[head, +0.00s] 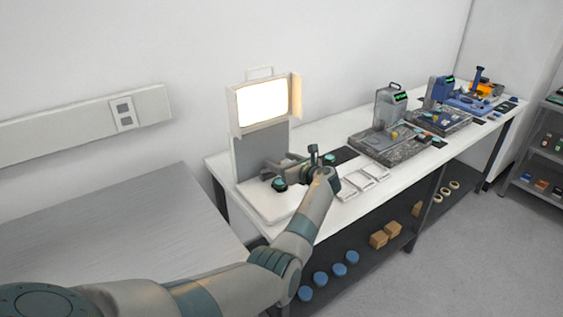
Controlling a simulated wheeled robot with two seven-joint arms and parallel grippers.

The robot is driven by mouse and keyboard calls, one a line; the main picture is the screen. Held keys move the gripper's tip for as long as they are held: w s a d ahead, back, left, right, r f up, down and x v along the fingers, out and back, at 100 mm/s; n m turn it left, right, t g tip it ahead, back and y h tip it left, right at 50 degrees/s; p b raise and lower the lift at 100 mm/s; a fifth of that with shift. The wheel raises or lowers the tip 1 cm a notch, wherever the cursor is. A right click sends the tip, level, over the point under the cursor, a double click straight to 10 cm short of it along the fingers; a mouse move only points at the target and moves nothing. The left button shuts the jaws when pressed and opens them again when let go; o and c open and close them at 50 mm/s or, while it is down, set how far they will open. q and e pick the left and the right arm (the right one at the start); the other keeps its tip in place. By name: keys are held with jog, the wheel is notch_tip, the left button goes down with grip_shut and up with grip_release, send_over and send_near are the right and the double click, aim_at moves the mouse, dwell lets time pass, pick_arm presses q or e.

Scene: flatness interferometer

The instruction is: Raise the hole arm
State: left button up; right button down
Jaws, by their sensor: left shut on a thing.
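The flatness interferometer stands at the near end of the white bench, with a brightly lit screen (263,102) above a grey upright panel (262,151) and a pale base (262,203). My left gripper (313,160) is in front of the panel, over the right side of the base. It is shut on a small dark part there, which appears to be the hole arm. My gripper and wrist hide most of that part, so its angle cannot be told. A grey bracket (285,165) shows just left of the gripper. My right gripper is out of view.
White frames (361,180) lie on the bench right of my wrist. Grey instruments on a dark stone plate (394,147) and a blue instrument (440,92) stand farther along. Blue round items (321,279) and boxes (385,234) sit on the shelf below. A grey table (120,225) is at left.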

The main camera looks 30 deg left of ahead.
pick_arm(q)
jog(key=shift+s+a+f, duration=0.1)
jog(key=shift+f, duration=0.15)
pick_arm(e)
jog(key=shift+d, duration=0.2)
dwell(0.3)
pick_arm(q)
jog(key=o, duration=1.5)
jog(key=shift+a+f, duration=0.15)
jog(key=shift+a, duration=0.1)
jog(key=shift+d+r, duration=0.2)
jog(key=shift+d, duration=0.15)
jog(key=shift+v, duration=0.85)
jog(key=shift+b+v, duration=1.9)
jog(key=shift+v, duration=5.55)
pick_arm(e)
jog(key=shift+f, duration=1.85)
